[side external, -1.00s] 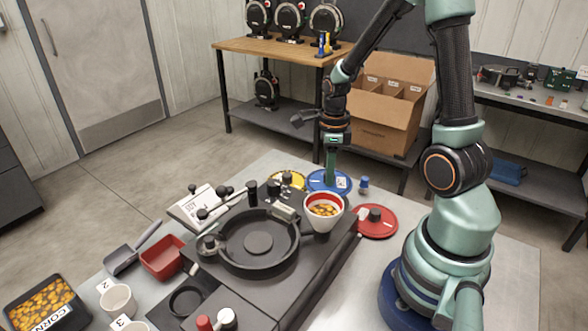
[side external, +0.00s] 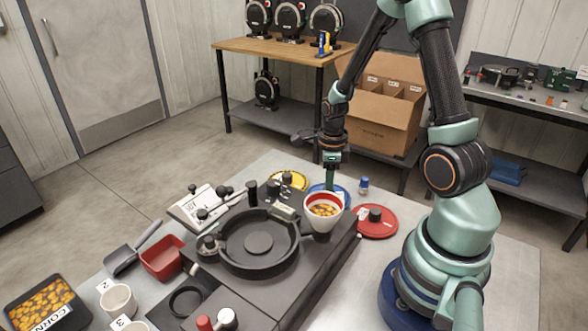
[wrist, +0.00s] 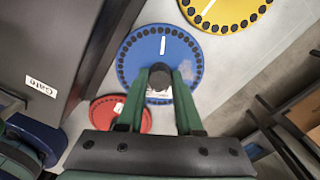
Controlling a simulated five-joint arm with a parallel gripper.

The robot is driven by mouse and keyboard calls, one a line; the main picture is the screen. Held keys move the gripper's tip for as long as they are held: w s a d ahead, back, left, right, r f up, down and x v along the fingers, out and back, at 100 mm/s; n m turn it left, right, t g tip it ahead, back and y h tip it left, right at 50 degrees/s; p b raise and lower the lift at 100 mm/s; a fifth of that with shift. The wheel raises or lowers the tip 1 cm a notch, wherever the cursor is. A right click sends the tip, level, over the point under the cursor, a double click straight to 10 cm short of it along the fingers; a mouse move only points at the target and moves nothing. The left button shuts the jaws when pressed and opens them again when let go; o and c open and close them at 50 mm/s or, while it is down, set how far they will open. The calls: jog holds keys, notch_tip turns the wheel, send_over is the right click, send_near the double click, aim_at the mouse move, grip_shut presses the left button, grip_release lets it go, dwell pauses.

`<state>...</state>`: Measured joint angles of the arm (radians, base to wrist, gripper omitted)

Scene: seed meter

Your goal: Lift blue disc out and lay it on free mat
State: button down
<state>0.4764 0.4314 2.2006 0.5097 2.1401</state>
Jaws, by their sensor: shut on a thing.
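The blue disc (side external: 343,188) is behind the funnel cup in the side view, low over the bench, and partly hidden by the cup. It looks level; I cannot tell if it touches the surface below. In the wrist view the blue disc (wrist: 140,50), with dark holes around its rim and a white label, sits under my gripper (wrist: 161,75). The fingers are shut on its black central knob (wrist: 160,77). My gripper (side external: 330,180) points straight down in the side view. No bare mat can be made out.
A red disc (side external: 384,229) lies right of the blue one, a yellow disc (side external: 297,179) left. The funnel cup (side external: 323,222) with yellow seeds stands close in front, beside the black round housing (side external: 222,262).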

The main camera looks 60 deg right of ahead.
jog(key=shift+f, duration=0.5)
dwell(0.4)
jog(key=shift+c, duration=1.2)
grip_release()
jog(key=shift+r, duration=0.1)
jog(key=shift+r, duration=2.95)
